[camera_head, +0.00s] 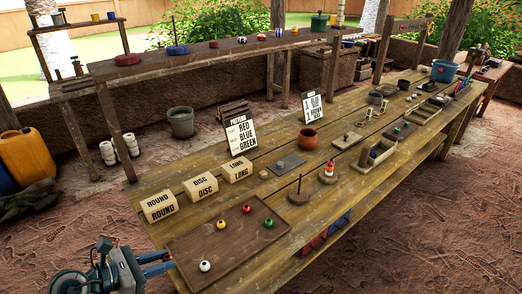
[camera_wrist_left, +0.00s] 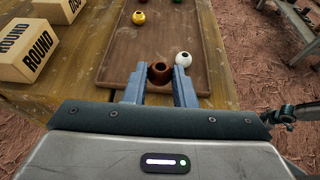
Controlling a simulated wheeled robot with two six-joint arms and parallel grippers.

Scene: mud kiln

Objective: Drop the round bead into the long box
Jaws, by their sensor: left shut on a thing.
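My left gripper (camera_head: 167,262) is at the lower left, by the near left edge of the table. In the left wrist view its blue fingers are closed on a brown bead (camera_wrist_left: 160,72) with a dark hole, held over the near edge of the brown tray (camera_wrist_left: 150,50). The bead is not clear in the head view. The long box (camera_head: 237,168), a pale block-like box labelled LONG, stands on the table beyond the tray, up and right of the gripper. My right gripper is not in view.
A round box (camera_head: 158,203) and a disc box (camera_head: 200,187) stand left of the long box. White (camera_head: 205,266), yellow (camera_head: 222,224), red (camera_head: 246,209) and green (camera_head: 268,224) beads lie on the tray. A sign (camera_head: 240,135) stands behind the boxes.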

